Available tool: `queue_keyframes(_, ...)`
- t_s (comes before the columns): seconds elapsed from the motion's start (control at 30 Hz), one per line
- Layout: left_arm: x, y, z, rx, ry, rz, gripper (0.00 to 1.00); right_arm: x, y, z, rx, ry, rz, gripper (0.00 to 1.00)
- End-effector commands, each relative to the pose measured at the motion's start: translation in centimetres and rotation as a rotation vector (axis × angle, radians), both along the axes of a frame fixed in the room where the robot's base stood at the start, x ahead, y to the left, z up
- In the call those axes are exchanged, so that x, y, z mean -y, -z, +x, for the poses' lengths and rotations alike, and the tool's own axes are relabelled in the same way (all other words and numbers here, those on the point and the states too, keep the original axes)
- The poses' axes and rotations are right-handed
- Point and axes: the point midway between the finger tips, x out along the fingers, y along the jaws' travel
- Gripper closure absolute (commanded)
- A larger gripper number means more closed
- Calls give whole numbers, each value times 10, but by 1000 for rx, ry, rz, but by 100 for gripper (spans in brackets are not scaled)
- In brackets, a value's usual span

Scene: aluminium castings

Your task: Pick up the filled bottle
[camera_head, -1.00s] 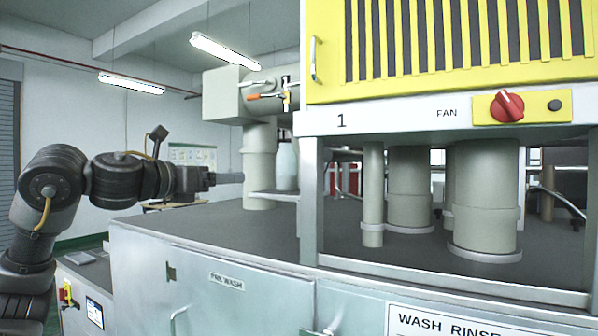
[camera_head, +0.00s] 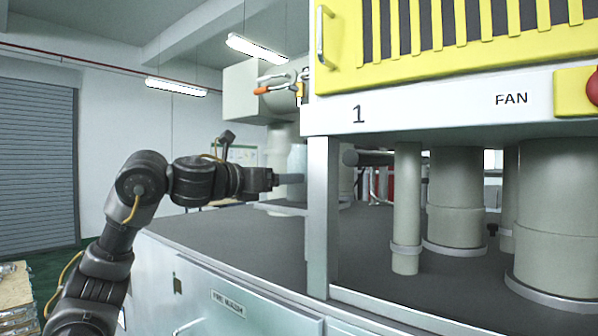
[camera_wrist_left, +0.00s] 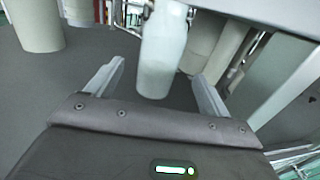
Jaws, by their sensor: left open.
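A pale white bottle (camera_wrist_left: 162,55) stands out ahead of the left wrist camera, in line with the gap between my left gripper's (camera_wrist_left: 158,72) two fingers. The fingers are spread apart, and the bottle's lower end reaches down between their tips. Neither finger clearly touches it. I cannot tell its fill level. My right gripper is not in view.
The upright metal post (camera_head: 322,215) stands just right of my left gripper. The dark machine top (camera_head: 235,235) below is clear at the front left. Thick beige pipes (camera_head: 455,205) rise from it at right. An orange-handled valve (camera_head: 275,82) is above.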

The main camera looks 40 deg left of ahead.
Motion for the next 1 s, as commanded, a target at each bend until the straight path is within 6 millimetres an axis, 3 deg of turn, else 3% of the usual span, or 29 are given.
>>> queue_keyframes(0.13,3,-1,19,-3,2,-1,19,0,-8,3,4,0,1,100)
queue_keyframes(0.3,4,0,23,-1,1,1,19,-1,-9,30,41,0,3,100)
queue_keyframes(0.4,5,0,29,-3,2,0,19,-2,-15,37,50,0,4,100)
queue_keyframes(0.7,11,3,69,-2,3,-1,19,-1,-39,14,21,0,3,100)
queue_keyframes(1.0,11,6,75,0,2,0,19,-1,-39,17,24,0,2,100)
